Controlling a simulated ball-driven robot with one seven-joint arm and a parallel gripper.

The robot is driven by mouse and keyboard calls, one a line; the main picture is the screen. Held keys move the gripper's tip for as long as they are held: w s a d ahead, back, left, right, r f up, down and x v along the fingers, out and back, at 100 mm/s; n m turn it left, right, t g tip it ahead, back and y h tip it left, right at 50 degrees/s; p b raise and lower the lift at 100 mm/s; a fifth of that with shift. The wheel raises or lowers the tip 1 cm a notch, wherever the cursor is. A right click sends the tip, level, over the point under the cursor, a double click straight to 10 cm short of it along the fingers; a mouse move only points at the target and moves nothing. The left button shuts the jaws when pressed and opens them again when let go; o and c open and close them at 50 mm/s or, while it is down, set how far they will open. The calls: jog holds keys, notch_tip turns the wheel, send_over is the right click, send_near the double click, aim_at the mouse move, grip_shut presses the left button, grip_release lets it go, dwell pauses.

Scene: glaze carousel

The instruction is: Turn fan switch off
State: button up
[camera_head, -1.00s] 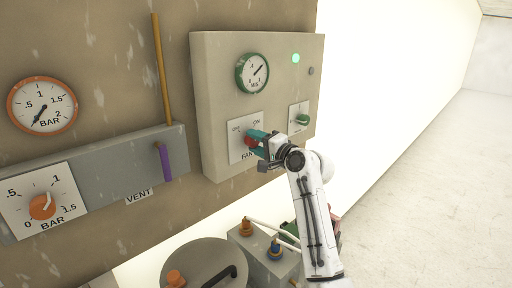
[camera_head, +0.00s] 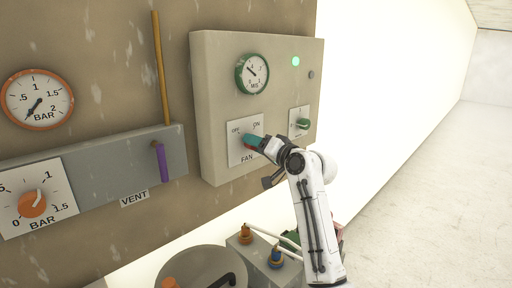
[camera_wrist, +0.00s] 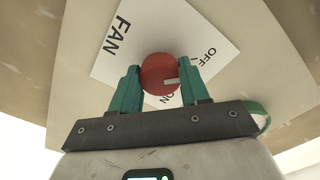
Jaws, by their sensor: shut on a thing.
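The fan switch is a round red knob (camera_wrist: 160,74) with a pale pointer mark, on a white plate (camera_wrist: 118,62) lettered FAN, OFF and ON. In the wrist view the mark points right, between the OFF and ON letters. My gripper (camera_wrist: 158,76) has its teal fingers on both sides of the knob and is shut on it. In the head view, my gripper (camera_head: 251,141) covers most of the knob, and only a bit of red shows. The plate (camera_head: 236,153) sits on the beige panel box (camera_head: 212,80), with OFF at left and ON at right.
Above the switch are a green-rimmed gauge (camera_head: 252,74) and a lit green lamp (camera_head: 296,61). A green knob (camera_head: 303,123) is close to the right of my gripper. A purple vent lever (camera_head: 162,163) is at left. A lidded vessel (camera_head: 203,268) stands below.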

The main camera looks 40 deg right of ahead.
jog(key=shift+r, duration=0.2)
jog(key=o, duration=1.1)
jog(key=shift+f, duration=0.1)
jog(key=shift+c, duration=0.2)
jog(key=shift+s, duration=0.1)
jog(key=s, duration=1)
jog(key=shift+s+d+b, duration=0.2)
jog(key=shift+s+b, duration=0.1)
jog(key=shift+b, duration=0.1)
